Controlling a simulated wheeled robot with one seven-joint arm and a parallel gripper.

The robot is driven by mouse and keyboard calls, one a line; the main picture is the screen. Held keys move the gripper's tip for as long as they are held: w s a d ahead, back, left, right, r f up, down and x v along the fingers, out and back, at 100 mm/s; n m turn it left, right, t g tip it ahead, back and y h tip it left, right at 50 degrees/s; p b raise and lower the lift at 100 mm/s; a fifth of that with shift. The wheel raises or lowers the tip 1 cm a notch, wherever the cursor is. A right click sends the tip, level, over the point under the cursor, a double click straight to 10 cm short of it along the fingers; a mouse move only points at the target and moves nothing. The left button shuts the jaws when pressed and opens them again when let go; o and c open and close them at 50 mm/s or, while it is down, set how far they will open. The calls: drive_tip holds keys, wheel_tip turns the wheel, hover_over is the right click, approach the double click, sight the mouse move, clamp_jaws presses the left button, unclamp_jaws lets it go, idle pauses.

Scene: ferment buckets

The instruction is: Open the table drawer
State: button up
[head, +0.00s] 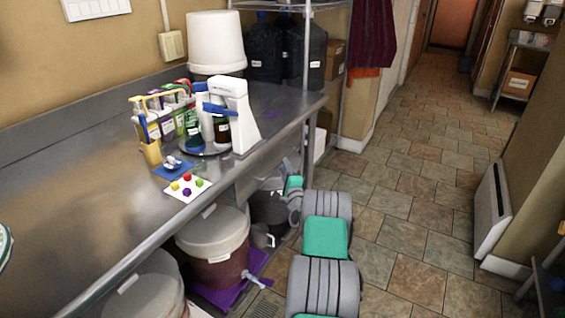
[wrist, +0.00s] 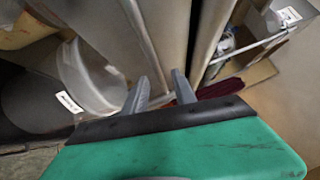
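The metal table (head: 90,180) runs along the left wall in the head view. Below its front edge, toward the far end, a grey panel (head: 258,175) looks like the drawer front and appears shut; my arm partly hides the area around it. My gripper (wrist: 158,90) has its two grey fingers apart with nothing seen between them. In the wrist view, the fingers point toward long grey metal surfaces (wrist: 150,30), and I cannot tell whether they touch. In the head view, the fingers are not clear.
A lidded bucket (head: 213,235) stands on a purple mat under the table, with another bucket (head: 150,290) nearer. A white bucket (head: 215,40), a white stand (head: 235,112) and small bottles stand on the table. A wire shelf rack is beyond. The tiled floor (head: 400,210) to the right is clear.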

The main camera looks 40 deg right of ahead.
drive_tip(key=x, duration=0.4)
clamp_jaws()
drive_tip(key=shift+f, duration=0.1)
idle(1.3)
